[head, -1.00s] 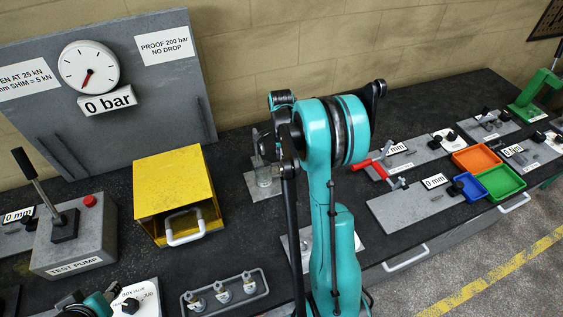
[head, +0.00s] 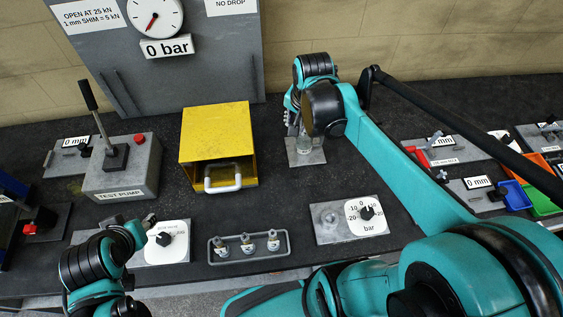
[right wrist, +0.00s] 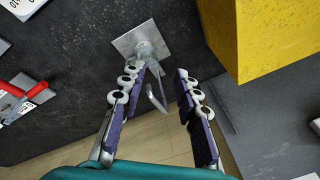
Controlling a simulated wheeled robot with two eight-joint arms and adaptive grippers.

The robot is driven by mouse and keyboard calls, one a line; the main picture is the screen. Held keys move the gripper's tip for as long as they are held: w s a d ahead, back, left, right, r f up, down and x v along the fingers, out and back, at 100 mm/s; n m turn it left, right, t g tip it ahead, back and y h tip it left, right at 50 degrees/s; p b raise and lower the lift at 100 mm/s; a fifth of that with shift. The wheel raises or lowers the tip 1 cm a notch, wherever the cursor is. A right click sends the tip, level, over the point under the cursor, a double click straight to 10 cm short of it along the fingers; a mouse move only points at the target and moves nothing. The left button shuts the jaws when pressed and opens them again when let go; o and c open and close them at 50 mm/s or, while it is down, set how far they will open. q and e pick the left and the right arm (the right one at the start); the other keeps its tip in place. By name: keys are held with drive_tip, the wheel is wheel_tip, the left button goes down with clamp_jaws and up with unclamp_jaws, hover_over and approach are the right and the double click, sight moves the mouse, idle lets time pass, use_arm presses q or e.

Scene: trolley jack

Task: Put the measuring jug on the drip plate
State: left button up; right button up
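The clear measuring jug (head: 304,141) stands upright on a small grey square plate (head: 315,158), seemingly the drip plate, right of the yellow box. In the right wrist view the jug (right wrist: 149,52) overlaps the plate (right wrist: 128,41), with its handle towards me. My right gripper (right wrist: 158,72) is open, its fingers on either side of the handle with gaps visible; I see no grip. In the head view the right gripper (head: 291,112) is partly hidden behind its wrist. My left gripper (head: 134,222) is low at the left, its fingers unclear.
The yellow box (head: 217,135) with a white handle stands close left of the jug. The test pump (head: 122,170) is further left. A rack of small fittings (head: 248,246) and a gauge plate (head: 350,219) lie in front. Dark bench between them is clear.

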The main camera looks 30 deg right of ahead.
drive_tip(key=s+a+f+n+t+y, duration=0.1)
drive_tip(key=s+a+n+t, duration=0.2)
drive_tip(key=s+a+n, duration=0.6)
drive_tip(key=shift+s+a+f+n+t, duration=0.2)
drive_tip(key=shift+a+f+n+t, duration=0.25)
drive_tip(key=shift+n, duration=0.75)
wheel_tip(320, 180, down, 13)
drive_tip(key=b, duration=1.3)
